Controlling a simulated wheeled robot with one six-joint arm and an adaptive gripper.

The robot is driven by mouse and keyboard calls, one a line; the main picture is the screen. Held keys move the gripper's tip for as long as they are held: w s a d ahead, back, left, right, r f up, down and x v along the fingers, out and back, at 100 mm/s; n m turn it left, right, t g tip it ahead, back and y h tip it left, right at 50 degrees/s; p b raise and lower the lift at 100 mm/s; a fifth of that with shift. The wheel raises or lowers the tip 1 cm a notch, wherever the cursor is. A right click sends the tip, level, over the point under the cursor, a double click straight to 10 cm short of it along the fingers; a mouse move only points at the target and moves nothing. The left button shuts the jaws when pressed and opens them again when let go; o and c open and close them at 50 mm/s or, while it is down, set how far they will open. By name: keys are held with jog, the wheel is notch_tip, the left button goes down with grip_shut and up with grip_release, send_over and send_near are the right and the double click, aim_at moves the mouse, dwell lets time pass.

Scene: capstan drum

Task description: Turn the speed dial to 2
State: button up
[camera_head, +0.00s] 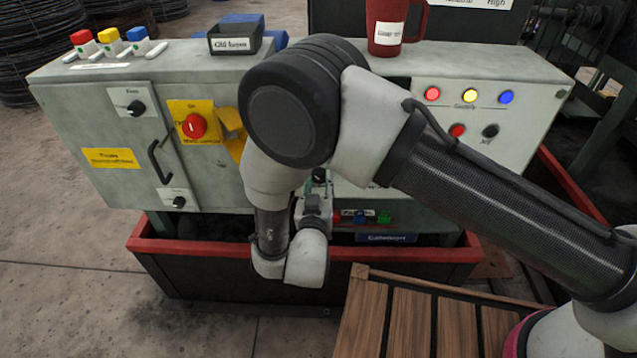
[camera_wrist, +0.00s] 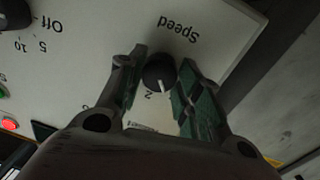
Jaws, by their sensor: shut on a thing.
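The speed dial (camera_wrist: 158,74) is a round black knob with a white pointer line, on a pale panel in the wrist view. The word "Speed" (camera_wrist: 179,33) reads upside down above it. My gripper (camera_wrist: 161,66) has its green-padded fingers on either side of the dial, shut on it. The white pointer aims down in the picture, a little to the right of a "2" mark (camera_wrist: 149,96). Other marks around the dial are mostly hidden by the fingers.
Another black knob (camera_wrist: 14,14) with "Off", 5 and 10 marks sits at the left of the wrist view. The cabinet has a red switch (camera_head: 194,126), a door handle (camera_head: 160,160) and several coloured buttons (camera_head: 470,97). A wooden pallet (camera_head: 415,325) lies in front.

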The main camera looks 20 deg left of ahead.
jog(key=m, duration=0.3)
jog(key=shift+m, duration=0.4)
jog(key=shift+m+g, duration=0.3)
jog(key=shift+m, duration=1.6)
jog(key=o, duration=1)
jog(key=shift+o, duration=0.2)
jog(key=s+d, duration=0.2)
jog(key=s, duration=0.9)
jog(key=shift+s+d+r, duration=0.2)
jog(key=shift+s+r, duration=0.05)
jog(key=shift+s, duration=0.15)
